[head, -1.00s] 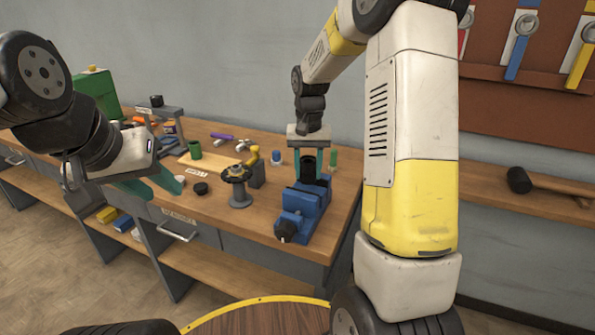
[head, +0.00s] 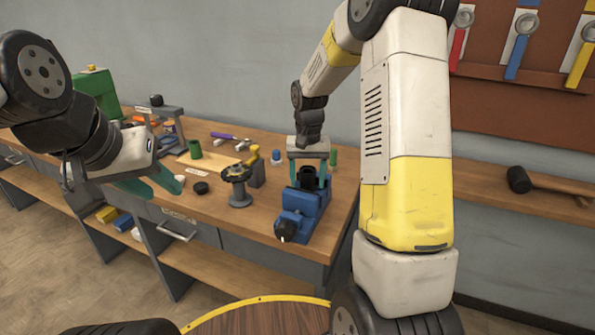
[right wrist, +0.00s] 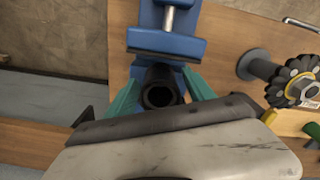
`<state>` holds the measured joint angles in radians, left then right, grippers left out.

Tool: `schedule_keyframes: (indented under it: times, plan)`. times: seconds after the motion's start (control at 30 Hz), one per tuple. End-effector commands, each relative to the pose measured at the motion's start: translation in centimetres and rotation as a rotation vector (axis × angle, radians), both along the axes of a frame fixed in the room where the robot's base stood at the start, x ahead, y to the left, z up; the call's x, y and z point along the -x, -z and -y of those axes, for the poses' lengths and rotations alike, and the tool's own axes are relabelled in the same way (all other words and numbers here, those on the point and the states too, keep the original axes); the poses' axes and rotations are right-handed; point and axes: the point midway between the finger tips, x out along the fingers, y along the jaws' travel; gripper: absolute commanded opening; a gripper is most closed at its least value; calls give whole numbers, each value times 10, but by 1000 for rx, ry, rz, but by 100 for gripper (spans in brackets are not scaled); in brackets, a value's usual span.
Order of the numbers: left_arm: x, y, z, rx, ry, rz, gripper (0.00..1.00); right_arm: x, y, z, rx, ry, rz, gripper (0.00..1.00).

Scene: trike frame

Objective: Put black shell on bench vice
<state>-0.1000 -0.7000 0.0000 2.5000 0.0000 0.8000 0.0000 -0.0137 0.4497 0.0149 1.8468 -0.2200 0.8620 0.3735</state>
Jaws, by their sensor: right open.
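The black shell (head: 307,178) is a dark hollow cylinder standing upright at the blue bench vice (head: 297,218) on the bench's right end. In the right wrist view I look into the shell's open end (right wrist: 160,90), with the vice's blue jaw (right wrist: 165,45) just beyond it. My right gripper (head: 309,178) points down over the vice. Its teal fingers are open, one on each side of the shell; the shell's lower seat is partly hidden. My left gripper (head: 160,187) is at the left, in front of the bench edge, with no object seen in it; its finger gap is unclear.
A round stand with a dark knobbed top (head: 237,175) is left of the vice. A black ring-like part (head: 201,188), a green cup (head: 195,149) and a purple-handled tool (head: 222,136) lie farther left. A mallet (head: 520,180) rests on the right shelf.

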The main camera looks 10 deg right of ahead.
Motion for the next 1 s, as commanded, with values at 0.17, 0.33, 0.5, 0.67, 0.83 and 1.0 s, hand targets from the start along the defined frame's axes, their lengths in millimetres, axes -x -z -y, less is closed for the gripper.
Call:
schedule_keyframes:
  times: [0.17, 0.33, 0.5, 0.67, 0.83, 1.0]
  plan:
    - [0, 0, 0, 0, 0, 0, 36, -1, -12, 0, 0, 0, 3, 62]
    - [0, 0, 0, 0, 0, 0, 36, -1, -45, 0, -1, 1, 6, 62]
    - [0, 0, 0, 0, 0, 0, 36, -1, -82, 0, 0, 0, 5, 62]
    - [0, 0, 0, 0, 0, 0, 36, -1, -108, 0, 0, 0, 4, 62]
    - [0, 0, 0, 0, 0, 0, 36, 1, -123, 0, -2, -2, 5, 62]
    - [0, 0, 0, 0, 0, 0, 36, 29, -150, -1, -23, -31, 68, 62]
